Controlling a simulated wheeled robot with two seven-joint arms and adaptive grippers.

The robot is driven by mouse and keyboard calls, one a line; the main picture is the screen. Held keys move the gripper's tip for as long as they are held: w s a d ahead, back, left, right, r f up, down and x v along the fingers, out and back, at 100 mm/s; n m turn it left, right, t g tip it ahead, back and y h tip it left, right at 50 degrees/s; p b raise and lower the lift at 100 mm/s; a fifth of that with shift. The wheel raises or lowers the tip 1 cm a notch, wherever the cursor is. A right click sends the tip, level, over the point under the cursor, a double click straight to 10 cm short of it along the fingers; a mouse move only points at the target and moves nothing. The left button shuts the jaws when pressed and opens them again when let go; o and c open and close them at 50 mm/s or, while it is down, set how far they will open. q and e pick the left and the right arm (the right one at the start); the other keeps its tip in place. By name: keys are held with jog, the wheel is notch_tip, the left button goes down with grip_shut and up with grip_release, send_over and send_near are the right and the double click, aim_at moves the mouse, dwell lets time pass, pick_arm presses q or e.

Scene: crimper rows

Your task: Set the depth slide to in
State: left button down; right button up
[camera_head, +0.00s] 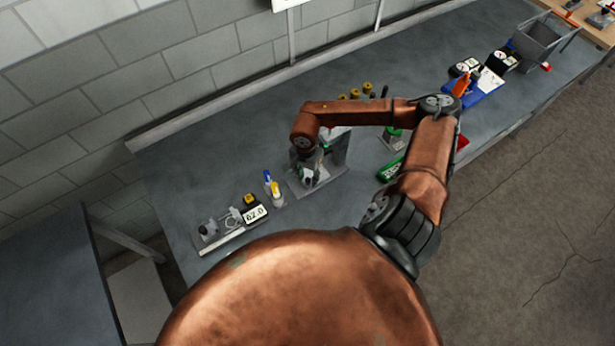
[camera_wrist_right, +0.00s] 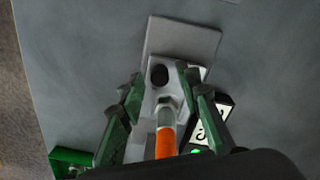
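My right gripper (camera_head: 313,172) reaches down over a grey fixture (camera_head: 335,174) on the bench in the head view. In the right wrist view the gripper's green fingers (camera_wrist_right: 158,72) are apart, on either side of a pale block with a black knob (camera_wrist_right: 159,75). A metal rod with an orange handle (camera_wrist_right: 166,142) lies in line with the knob, between the fingers. I cannot tell whether the fingers touch anything. I cannot tell for sure which part is the depth slide, or its setting. My left gripper is not in view.
A display reading 62.0 (camera_head: 256,214) stands on a fixture at the left, with a yellow-capped bottle (camera_head: 277,192) nearby. A green box (camera_head: 391,170) lies right of the gripper. A blue tray (camera_head: 487,91) and a grey bin (camera_head: 541,45) are farther right.

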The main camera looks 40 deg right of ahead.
notch_tip(320, 180, up, 12)
jog(key=shift+w, duration=0.2)
dwell(0.5)
